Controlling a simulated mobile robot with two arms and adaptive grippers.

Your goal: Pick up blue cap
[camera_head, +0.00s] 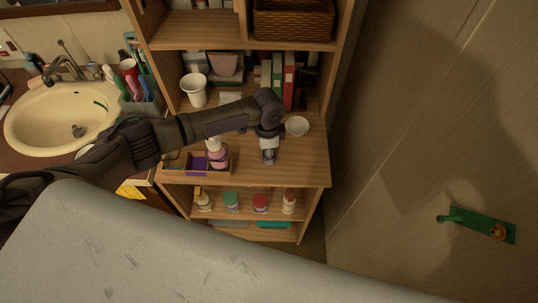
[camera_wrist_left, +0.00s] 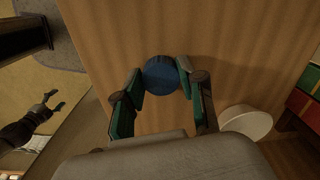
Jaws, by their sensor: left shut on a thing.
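The blue cap (camera_wrist_left: 160,75) is a round blue disc at the tips of my left gripper in the left wrist view. My left gripper (camera_wrist_left: 163,77) is shut on it, one finger on each side. In the head view, my left gripper (camera_head: 269,156) points down over the wooden shelf top (camera_head: 300,165), and I cannot make out the cap there. Whether the cap touches the wood is not clear. My right gripper (camera_wrist_left: 55,101) shows at the left of the left wrist view with its fingers apart and empty.
A white bowl (camera_head: 297,126) stands close beside the left gripper. Also near are a white cup (camera_head: 194,90), books (camera_head: 289,80) and a wooden box (camera_head: 172,165) with a pink bottle. Bottles stand on the lower shelf. A sink (camera_head: 58,116) is at left.

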